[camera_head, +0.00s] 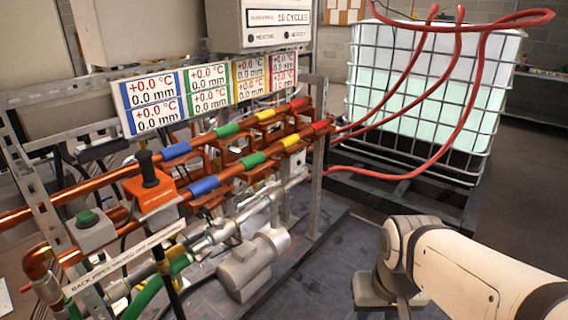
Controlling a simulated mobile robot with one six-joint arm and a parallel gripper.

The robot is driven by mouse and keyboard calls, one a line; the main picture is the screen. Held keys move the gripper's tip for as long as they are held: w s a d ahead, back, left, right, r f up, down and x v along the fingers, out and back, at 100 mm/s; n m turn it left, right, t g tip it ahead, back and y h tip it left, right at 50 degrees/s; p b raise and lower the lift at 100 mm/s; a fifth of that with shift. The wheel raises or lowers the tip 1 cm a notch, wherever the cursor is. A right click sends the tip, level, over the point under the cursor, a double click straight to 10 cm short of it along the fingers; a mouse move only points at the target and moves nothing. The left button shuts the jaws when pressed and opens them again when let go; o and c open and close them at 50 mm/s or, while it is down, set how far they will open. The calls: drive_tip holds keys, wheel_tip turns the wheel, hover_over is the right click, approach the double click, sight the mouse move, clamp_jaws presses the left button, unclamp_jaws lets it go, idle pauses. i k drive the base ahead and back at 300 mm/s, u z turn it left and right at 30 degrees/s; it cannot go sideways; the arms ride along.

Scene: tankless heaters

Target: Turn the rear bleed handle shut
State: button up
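Two copper pipe runs with blue, green, yellow and red bands cross the rig at left; the upper run (64,208) and the lower run (230,172) lie side by side. A black upright handle (149,170) stands on an orange block at the near end. A thin black upright with a yellow band (160,258) stands in front of the rig. I cannot tell which part is the rear bleed handle, nor its turn position. My white arm reaches in from the lower right, apart from the pipes. No gripper fingers are visible.
A caged tank (424,62) with red hoses (462,118) stands behind at right. Display panels (209,85) stand above the pipes. Dark floor (335,262) is clear between rig and arm.

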sight(269, 170)
drive_tip(key=u, duration=0.15)
drive_tip(key=i, duration=0.95)
drive_tip(key=z, duration=0.1)
